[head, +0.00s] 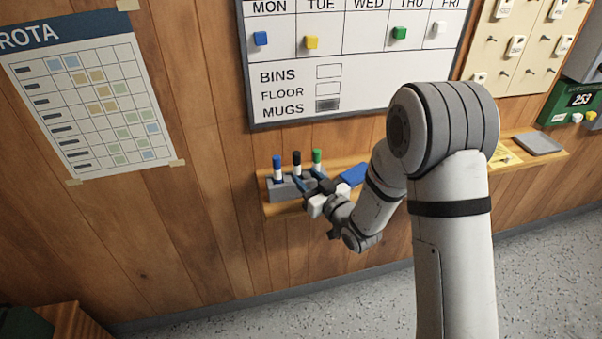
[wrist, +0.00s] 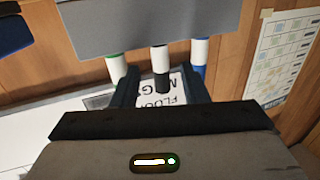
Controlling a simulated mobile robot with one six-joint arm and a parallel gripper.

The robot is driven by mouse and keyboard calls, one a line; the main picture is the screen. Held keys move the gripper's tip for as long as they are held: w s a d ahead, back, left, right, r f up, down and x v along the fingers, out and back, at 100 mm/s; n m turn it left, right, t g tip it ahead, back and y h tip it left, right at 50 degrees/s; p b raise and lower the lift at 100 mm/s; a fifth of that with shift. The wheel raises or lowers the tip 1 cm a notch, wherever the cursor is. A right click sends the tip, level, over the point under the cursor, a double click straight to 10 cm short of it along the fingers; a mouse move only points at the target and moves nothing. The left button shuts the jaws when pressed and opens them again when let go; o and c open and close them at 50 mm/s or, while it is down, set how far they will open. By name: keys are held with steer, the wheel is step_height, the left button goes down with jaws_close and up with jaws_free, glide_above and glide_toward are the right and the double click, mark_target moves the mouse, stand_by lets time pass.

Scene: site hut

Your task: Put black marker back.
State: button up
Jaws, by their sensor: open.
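The black marker (head: 297,160) stands upright, black cap up, in the middle of a grey holder (head: 284,191) on a small wooden shelf. A blue marker (head: 277,168) stands to its left and a green marker (head: 317,159) to its right. My gripper (head: 312,184) is at the front of the holder, open. In the wrist view, which is upside down, the black marker (wrist: 161,57) shows between the two spread fingers, with a gap on each side. The green marker (wrist: 116,66) and the blue marker (wrist: 198,72) are just outside the fingers. The marker's lower end is hidden in the holder.
A blue block (head: 354,174), perhaps an eraser, lies on the wooden shelf (head: 283,210) right of the holder. The whiteboard (head: 370,80) with coloured magnets hangs above. A second shelf (head: 530,157) is at the right. The wall left of the holder is clear below the rota.

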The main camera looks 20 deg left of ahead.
steer(key=s+d+r+m+g+h+b, duration=0.15)
steer(key=d+h, duration=0.35)
steer(key=d, duration=0.6)
steer(key=s+d+r+m+h, duration=0.25)
steer(key=d+h, duration=0.35)
steer(key=d, duration=0.5)
steer(key=s+d+r+m+g+h, duration=0.1)
steer(key=s+d, duration=0.4)
steer(key=s, duration=0.5)
steer(key=s+d+r+m+g+h, duration=0.1)
steer(key=s+d+r+m+g, duration=0.2)
steer(key=s, duration=0.8)
steer(key=d+m+g, duration=0.1)
steer(key=d+g, duration=0.1)
steer(key=g, duration=0.1)
steer(key=shift+d+m+h, duration=0.15)
steer(key=shift+m+h, duration=0.15)
steer(key=shift+m, duration=0.1)
steer(key=shift+g, duration=0.25)
